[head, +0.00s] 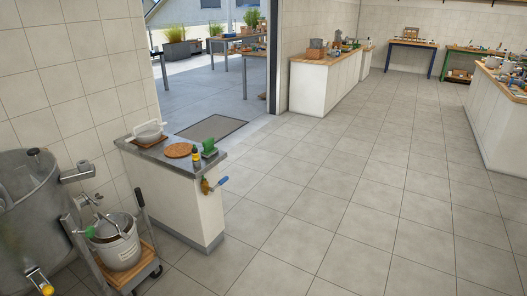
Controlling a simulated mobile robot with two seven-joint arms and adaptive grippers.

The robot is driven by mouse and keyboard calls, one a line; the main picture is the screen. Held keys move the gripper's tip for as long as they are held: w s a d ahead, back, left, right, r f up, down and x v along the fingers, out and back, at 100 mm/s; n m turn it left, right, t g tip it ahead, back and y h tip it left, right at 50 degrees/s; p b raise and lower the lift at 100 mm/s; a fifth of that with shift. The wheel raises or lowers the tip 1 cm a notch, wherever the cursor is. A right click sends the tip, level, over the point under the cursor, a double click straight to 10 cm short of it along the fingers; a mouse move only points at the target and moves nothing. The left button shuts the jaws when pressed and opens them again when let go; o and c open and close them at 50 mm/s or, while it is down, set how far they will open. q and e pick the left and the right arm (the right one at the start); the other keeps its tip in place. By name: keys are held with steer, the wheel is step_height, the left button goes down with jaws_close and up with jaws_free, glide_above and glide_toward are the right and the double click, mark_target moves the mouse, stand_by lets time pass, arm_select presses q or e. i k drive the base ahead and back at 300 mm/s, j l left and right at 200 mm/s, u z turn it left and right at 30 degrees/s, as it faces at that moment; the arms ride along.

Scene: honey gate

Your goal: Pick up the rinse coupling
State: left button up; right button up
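I cannot tell for sure which thing is the rinse coupling; the candidate objects are small in the head view. A green object (209,149) stands on the right end of the grey-topped counter (150,139). A brass fitting (206,187) with a blue lever (219,183) is at that counter's right side, below the top edge. Neither of my grippers is in view.
The counter also holds a white basin (149,132), a round cork mat (178,151) and a small dark-and-yellow bottle (196,157). A steel tank (30,205) and a trolley (142,275) with a bucket (118,247) stand left. The tiled floor (330,215) is clear.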

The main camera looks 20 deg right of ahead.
mark_target(195, 153)
steer(key=z, duration=0.15)
steer(key=i+l+z, duration=0.35)
steer(key=i+z, duration=0.15)
steer(key=i, duration=0.25)
steer(key=i+l, duration=0.15)
steer(key=i, duration=0.45)
steer(key=i+l+z, duration=0.1)
steer(key=i, duration=0.5)
steer(key=i+l, duration=0.15)
steer(key=i, duration=0.4)
